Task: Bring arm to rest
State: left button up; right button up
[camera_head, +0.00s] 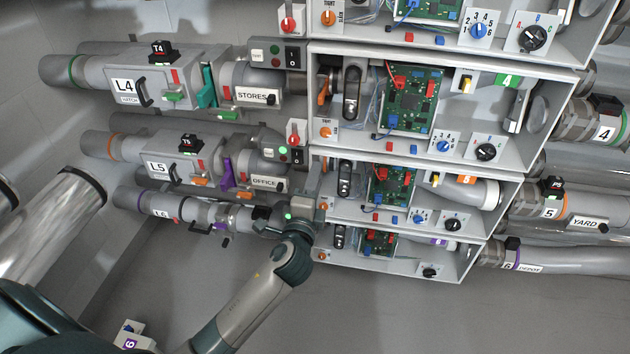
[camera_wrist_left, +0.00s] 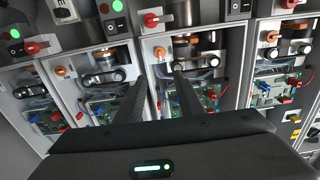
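My left arm (camera_head: 250,300) reaches up from the bottom left of the head view. Its wrist is in front of the lower rows of the pipe rack, near the L6 pipe (camera_head: 160,207) and the left edge of the lowest open box (camera_head: 385,262). My left gripper's fingers are hard to make out there. In the left wrist view, the two dark fingers of my left gripper (camera_wrist_left: 158,72) stand apart with nothing between them. They point at the open boxes with green circuit boards (camera_wrist_left: 195,98); I cannot tell whether they touch anything. My right gripper is not in view.
Pipes marked L4 (camera_head: 124,86) and L5 (camera_head: 157,166) run into the boxes from the left. The YARD pipe (camera_head: 587,222) leaves on the right. Red and orange knobs line the box edges close to my left gripper. Floor below the boxes looks clear (camera_head: 430,315).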

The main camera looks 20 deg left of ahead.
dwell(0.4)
pick_arm(q)
jog(key=s+d+f+n+g+h, duration=0.15)
jog(key=s+f, duration=0.25)
jog(key=f, duration=0.7)
jog(key=s+d+f+n+g+h, duration=0.1)
jog(key=s+d+f+n+g, duration=0.15)
jog(key=f, duration=0.85)
jog(key=s+d+f+n+g+h, duration=0.15)
jog(key=s+f, duration=0.25)
jog(key=f, duration=0.7)
jog(key=s+d+f+n+g, duration=0.2)
jog(key=s+f+n, duration=0.2)
jog(key=s+f, duration=0.6)
jog(key=s+d+f+n+g+h, duration=0.1)
jog(key=s+d+f+n+g, duration=0.1)
jog(key=s+f, duration=0.9)
jog(key=s+n+g, duration=0.1)
jog(key=s, duration=0.2)
jog(key=shift+s+n+g+h, duration=0.3)
jog(key=shift+s+n+g, duration=0.05)
